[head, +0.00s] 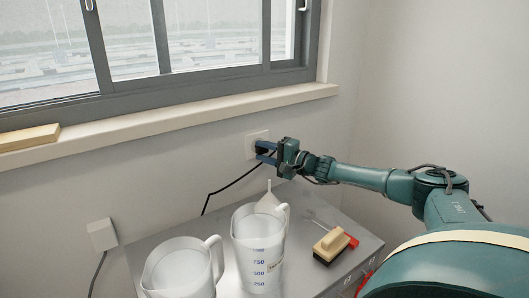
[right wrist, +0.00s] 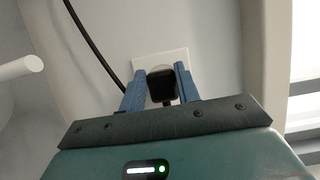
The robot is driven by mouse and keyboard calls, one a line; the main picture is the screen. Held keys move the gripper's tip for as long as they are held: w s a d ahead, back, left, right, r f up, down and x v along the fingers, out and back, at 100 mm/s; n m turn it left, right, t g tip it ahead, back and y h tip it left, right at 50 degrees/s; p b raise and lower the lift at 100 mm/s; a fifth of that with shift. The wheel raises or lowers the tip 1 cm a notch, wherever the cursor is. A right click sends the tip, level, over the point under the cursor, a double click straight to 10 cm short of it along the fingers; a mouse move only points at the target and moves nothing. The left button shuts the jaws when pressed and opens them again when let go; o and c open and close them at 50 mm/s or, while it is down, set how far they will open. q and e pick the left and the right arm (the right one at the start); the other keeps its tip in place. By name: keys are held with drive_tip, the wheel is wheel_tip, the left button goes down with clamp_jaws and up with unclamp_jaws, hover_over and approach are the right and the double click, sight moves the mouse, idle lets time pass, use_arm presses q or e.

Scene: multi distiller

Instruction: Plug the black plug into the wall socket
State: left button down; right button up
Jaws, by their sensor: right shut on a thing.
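My right gripper (head: 264,152) is at the wall, with its blue fingers pointing at the white wall socket (head: 252,140). In the right wrist view the fingers (right wrist: 158,78) are closed on both sides of the black plug (right wrist: 161,86). The plug is in front of the white socket plate (right wrist: 160,58) and overlaps it. The contact between plug and socket is hidden, so I cannot tell whether the plug is seated. A black cord (head: 227,186) hangs down to the left from the plug. My left gripper is out of view.
A grey cabinet top (head: 345,225) below holds two white measuring jugs (head: 258,255) (head: 182,270), a funnel (head: 268,200) and a wooden-handled brush (head: 332,243). A white corded box (head: 102,235) is on the wall at left. A window sill (head: 200,116) runs above.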

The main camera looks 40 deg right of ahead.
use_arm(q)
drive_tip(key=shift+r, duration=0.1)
use_arm(e)
drive_tip(key=shift+w, duration=0.55)
drive_tip(key=o, duration=1)
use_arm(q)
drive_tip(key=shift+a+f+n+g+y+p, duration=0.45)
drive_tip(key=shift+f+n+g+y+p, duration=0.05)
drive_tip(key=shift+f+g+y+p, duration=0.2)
use_arm(e)
drive_tip(key=v, duration=1.3)
drive_tip(key=shift+s, duration=0.15)
